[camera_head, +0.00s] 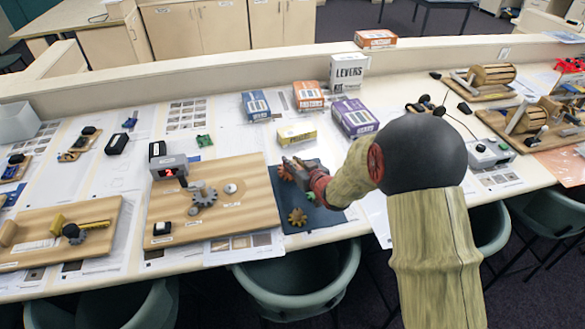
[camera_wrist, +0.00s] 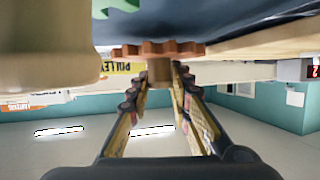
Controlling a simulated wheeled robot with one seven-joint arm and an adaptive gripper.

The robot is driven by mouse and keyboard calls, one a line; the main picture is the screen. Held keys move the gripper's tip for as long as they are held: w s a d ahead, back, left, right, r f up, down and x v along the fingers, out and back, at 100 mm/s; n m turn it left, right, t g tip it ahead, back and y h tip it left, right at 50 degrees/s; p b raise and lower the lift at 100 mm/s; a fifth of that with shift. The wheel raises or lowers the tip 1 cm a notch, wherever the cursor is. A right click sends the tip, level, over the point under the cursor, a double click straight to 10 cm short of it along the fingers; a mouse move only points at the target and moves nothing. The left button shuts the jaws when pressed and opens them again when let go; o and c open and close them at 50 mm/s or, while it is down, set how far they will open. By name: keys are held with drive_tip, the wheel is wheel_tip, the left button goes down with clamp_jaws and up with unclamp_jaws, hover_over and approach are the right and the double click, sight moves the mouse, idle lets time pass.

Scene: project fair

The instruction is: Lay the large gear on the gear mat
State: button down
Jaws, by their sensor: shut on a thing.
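My gripper (camera_head: 290,165) is shut on the hub of an orange-brown toothed gear (camera_head: 284,173), over the far left part of the dark blue gear mat (camera_head: 325,220). In the wrist view, which looks upside down, the fingertips (camera_wrist: 160,72) pinch the hub and the gear (camera_wrist: 158,49) lies flat against or very close to the mat (camera_wrist: 200,24). I cannot tell whether they touch. A smaller tan gear (camera_head: 297,217) lies on the near left part of the mat. My arm hides the mat's far right part.
A wooden board (camera_head: 170,205) with grey gears and a red-digit display box (camera_head: 168,167) stands close left. A yellow box (camera_head: 297,133) and a purple box (camera_head: 354,117) stand behind the mat. A large tan form (camera_wrist: 45,45) fills the wrist view's left.

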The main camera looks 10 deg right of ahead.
drive_tip(key=shift+f, duration=0.7)
drive_tip(key=shift+f, duration=0.1)
drive_tip(key=c, duration=1.6)
unclamp_jaws()
drive_tip(key=shift+f, duration=0.1)
